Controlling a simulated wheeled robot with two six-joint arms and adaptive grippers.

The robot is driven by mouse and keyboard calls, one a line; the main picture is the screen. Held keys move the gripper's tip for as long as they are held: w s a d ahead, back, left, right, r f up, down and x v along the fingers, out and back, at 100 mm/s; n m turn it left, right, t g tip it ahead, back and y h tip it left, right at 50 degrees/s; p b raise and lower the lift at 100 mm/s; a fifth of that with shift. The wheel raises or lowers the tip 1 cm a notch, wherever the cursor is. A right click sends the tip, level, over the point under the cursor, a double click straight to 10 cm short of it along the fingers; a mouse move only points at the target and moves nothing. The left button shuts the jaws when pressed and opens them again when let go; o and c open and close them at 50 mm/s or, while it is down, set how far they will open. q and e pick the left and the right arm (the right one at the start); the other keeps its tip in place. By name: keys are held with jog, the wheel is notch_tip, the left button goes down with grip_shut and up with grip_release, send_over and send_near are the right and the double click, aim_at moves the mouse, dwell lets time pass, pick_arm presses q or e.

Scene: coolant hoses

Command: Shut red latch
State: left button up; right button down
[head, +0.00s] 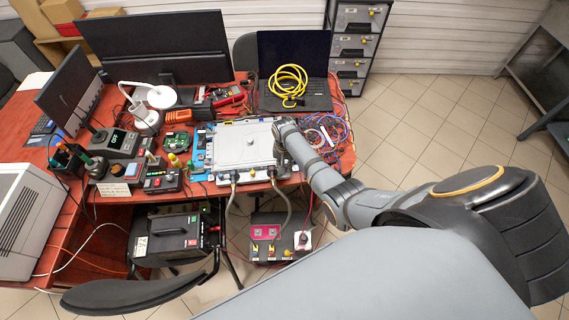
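A grey metal unit with a flat lid (240,145) lies on the red table. Two grey hoses hang from its front edge, the left hose (230,208) and the right hose (288,205). Each has a small connector at its top, too small to make out in detail. I cannot pick out a red latch for certain. My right arm reaches in from the right, and its end, with the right gripper (279,153), is at the unit's right side near the right hose connector. The fingers are too small and hidden to read. My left gripper is not in view.
Control boxes (118,143) and a green circuit board (177,141) stand left of the unit. A laptop (294,70) with a coiled yellow cable (288,84) is behind. Tangled wires (326,131) lie right. A black case (170,237) and a hose box (281,237) sit below the table edge.

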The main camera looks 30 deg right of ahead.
jog(key=c, duration=1.5)
grip_release()
notch_tip(320, 180, up, 12)
jog(key=shift+r, duration=0.1)
